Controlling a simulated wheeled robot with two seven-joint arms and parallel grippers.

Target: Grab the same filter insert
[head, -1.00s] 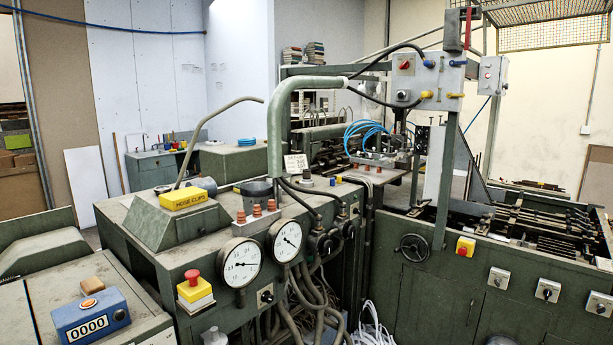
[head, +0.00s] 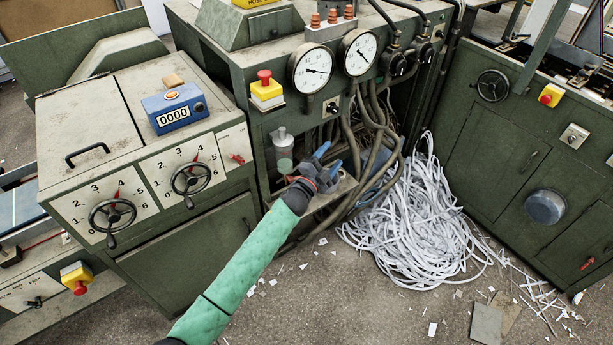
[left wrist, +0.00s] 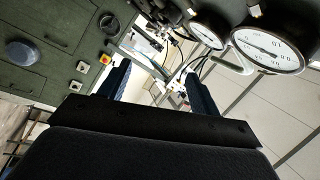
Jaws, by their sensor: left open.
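My left gripper (head: 326,166) reaches in from below on a green-sleeved arm, and its blue fingers are apart and empty. It is in front of the hose opening, near a small ledge (head: 338,188) at the machine's foot. In the left wrist view the two fingers (left wrist: 160,88) stand wide apart with nothing between them. A grey, bottle-like filter housing (head: 281,137) hangs left of the gripper, with a greenish cylinder (head: 285,166) below it. I cannot tell whether that cylinder is the filter insert. My right gripper is not in view.
Thick hoses (head: 356,140) hang close behind the gripper. A heap of white paper strips (head: 425,215) lies on the floor to the right. The handwheel cabinet (head: 185,245) stands on the left. The floor in front is mostly clear, with scraps.

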